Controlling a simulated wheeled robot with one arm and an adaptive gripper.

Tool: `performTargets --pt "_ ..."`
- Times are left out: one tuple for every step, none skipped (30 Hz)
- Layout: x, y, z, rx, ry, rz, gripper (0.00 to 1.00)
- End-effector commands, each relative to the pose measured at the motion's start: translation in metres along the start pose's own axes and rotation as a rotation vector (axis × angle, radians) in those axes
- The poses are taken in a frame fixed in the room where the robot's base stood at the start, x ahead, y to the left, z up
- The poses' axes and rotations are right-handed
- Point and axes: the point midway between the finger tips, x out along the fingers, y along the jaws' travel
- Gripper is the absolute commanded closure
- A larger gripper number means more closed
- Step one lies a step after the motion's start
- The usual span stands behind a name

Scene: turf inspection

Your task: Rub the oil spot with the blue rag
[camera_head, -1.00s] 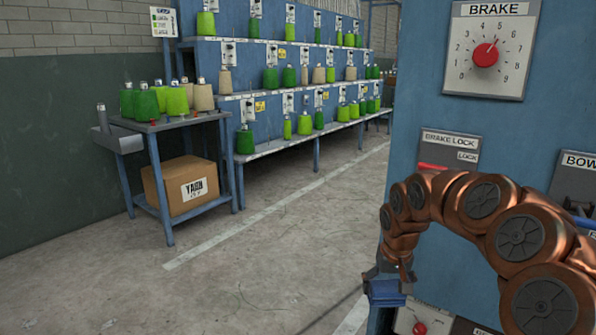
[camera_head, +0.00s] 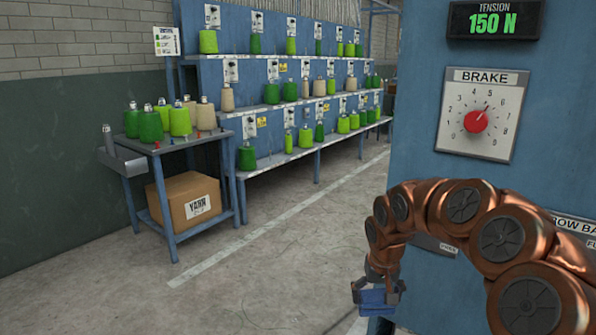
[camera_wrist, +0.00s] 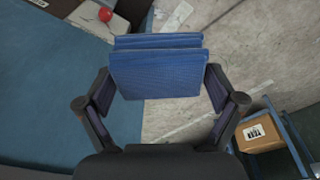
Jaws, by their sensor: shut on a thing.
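The blue rag (camera_wrist: 155,75) is a folded block of cloth. It is held between the two fingers of my gripper (camera_wrist: 158,100) in the wrist view, and they press on its left and right sides. In the head view my gripper (camera_head: 377,291) hangs low at the lower right beside the blue machine, with the rag (camera_head: 377,302) below it, above the floor. No oil spot can be made out clearly on the grey concrete floor in either view.
A blue machine panel with a brake dial (camera_head: 477,121) and a tension display (camera_head: 493,20) stands at the right. A small table (camera_head: 160,147) with yarn cones stands left, a yarn box (camera_head: 187,199) under it. A stepped yarn rack (camera_head: 270,162) runs behind. The middle floor is open.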

Motion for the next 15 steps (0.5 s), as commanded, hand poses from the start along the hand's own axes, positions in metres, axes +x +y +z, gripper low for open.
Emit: performTargets --pt "-0.016 0.001 -0.002 0.000 0.000 0.001 0.35" --pt "-0.020 0.001 -0.002 0.001 0.001 0.001 0.35" --pt "-0.025 0.001 -0.003 0.001 0.002 0.001 0.35" --pt "-0.029 0.001 -0.003 0.001 0.002 0.001 0.35" --pt "-0.033 0.001 -0.004 0.001 0.003 0.001 0.35" --pt "-0.038 0.002 -0.004 0.001 0.003 0.001 0.35" --pt "-0.042 0.002 -0.004 0.001 0.003 0.001 0.35" --pt "-0.045 0.002 -0.004 0.001 0.002 0.002 0.35" --pt "-0.050 0.002 -0.004 0.001 0.002 0.002 0.35" --pt "-0.054 0.002 -0.004 0.001 0.001 0.003 0.35" --pt "-0.058 0.003 -0.004 0.001 0.001 0.003 0.35" --pt "-0.063 0.003 -0.004 0.001 0.000 0.003 0.35" --pt "-0.066 0.003 -0.004 0.001 -0.001 0.003 0.35" --pt "-0.070 0.003 -0.004 0.001 -0.001 0.002 0.35" --pt "-0.075 0.003 -0.004 0.001 -0.001 0.002 0.35"
